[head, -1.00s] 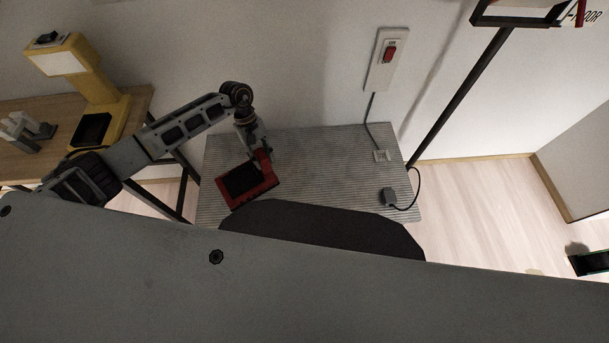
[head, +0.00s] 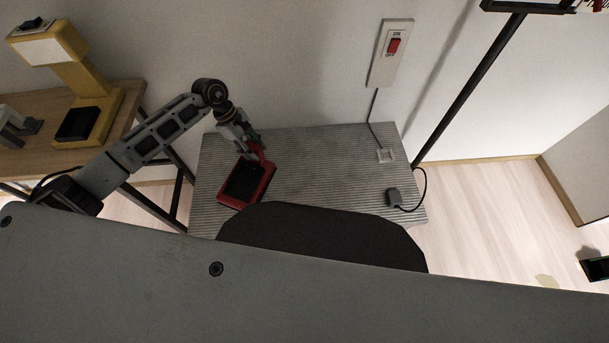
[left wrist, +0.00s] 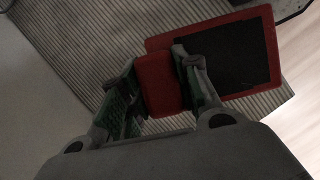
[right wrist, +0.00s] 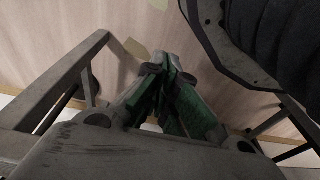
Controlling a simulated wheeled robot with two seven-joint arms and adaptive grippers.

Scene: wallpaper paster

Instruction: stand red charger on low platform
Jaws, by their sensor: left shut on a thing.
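The red charger (head: 264,187) has a dark front panel and shows over the left part of the grey ribbed low platform (head: 330,160). My left gripper (head: 257,153) is shut on its red back part. In the left wrist view the charger (left wrist: 228,55) extends to the right of the fingers (left wrist: 158,76), with the ribbed surface behind it. The charger's panel leans in the head view; I cannot tell whether its base touches the platform. My right gripper (right wrist: 165,68) is empty, its fingertips together; it is hidden in the head view.
A dark plug (head: 394,198) lies at the platform's right edge. A yellow device (head: 88,110) stands on a wooden table at left. The platform's middle is clear.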

